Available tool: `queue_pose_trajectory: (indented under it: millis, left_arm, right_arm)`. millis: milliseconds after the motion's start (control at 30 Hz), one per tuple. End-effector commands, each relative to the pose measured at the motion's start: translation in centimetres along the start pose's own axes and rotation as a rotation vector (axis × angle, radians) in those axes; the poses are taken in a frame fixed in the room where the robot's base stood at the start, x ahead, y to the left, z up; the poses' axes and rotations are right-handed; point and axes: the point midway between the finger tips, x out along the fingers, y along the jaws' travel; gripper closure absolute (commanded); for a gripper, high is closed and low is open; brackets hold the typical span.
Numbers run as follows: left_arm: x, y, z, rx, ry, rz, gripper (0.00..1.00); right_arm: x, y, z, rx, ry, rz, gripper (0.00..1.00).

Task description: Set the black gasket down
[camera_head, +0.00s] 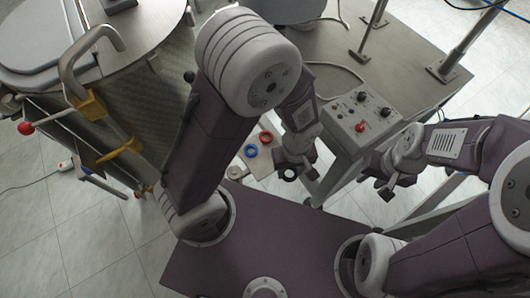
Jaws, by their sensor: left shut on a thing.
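My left gripper (291,170) is near the middle of the view and points down. It is shut on the black gasket (289,175), a small dark ring at its fingertips. A blue ring (251,150) and a red ring (265,137) lie just left of it on a small pale surface (259,165), partly hidden by my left arm. The gasket's height above that surface is hard to judge. My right gripper (377,184) is to the right, away from the rings; its fingers are too small and dark to read.
A control box (360,118) with a red button and knobs stands on a metal table (410,68) right of my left gripper. A large round metal bowl machine (130,80) with yellow and red-tipped handles fills the left. Tiled floor (60,240) shows below.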

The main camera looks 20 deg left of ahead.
Motion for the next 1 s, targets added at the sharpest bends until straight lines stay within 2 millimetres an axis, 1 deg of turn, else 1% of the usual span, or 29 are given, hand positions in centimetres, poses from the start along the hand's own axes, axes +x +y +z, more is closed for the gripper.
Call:
queue_pose_trajectory:
  millis: [67,133,400,533,600,667,767,833,867,1000]
  left_arm:
    - [0.4,0.0,-0.5,-0.002,0.0,0.0,0.94]
    - [1.2,0.0,-1.6,-0.005,-0.001,-0.001,0.94]
    - [5.2,-0.2,-8.1,-0.004,0.0,0.0,0.94]
    - [6.5,-0.2,-10.5,0.0,0.0,-0.001,0.94]
    - [6.9,-0.2,-11.2,0.0,0.0,0.0,0.94]
    - [7.0,-0.2,-11.6,0.002,0.0,0.0,0.94]
    - [7.0,-0.2,-11.7,0.003,0.0,0.0,0.94]
    - [7.4,-0.2,-11.7,0.004,-0.001,-0.001,0.94]
    - [7.8,-0.2,-11.7,0.004,-0.001,-0.001,0.94]
    - [10.5,-0.3,-11.6,0.004,-0.003,-0.003,0.94]
  right_arm:
    - [0.2,0.0,0.0,0.0,0.0,0.0,0.65]
    - [0.7,0.0,0.1,0.0,0.0,0.0,0.65]
    - [2.4,0.1,0.2,0.0,0.0,0.0,0.65]
    - [2.9,0.1,0.3,0.0,0.0,0.0,0.65]
    - [3.0,0.1,0.3,0.0,0.0,0.0,0.65]
    - [3.0,0.1,0.3,0.0,0.0,0.0,0.65]
    - [3.0,0.1,0.3,0.0,0.0,0.0,0.65]
    - [3.2,0.1,0.3,0.0,0.0,0.0,0.65]
    - [3.4,0.1,0.3,0.0,0.0,0.0,0.65]
    - [4.6,0.1,0.5,0.0,0.0,0.0,0.65]
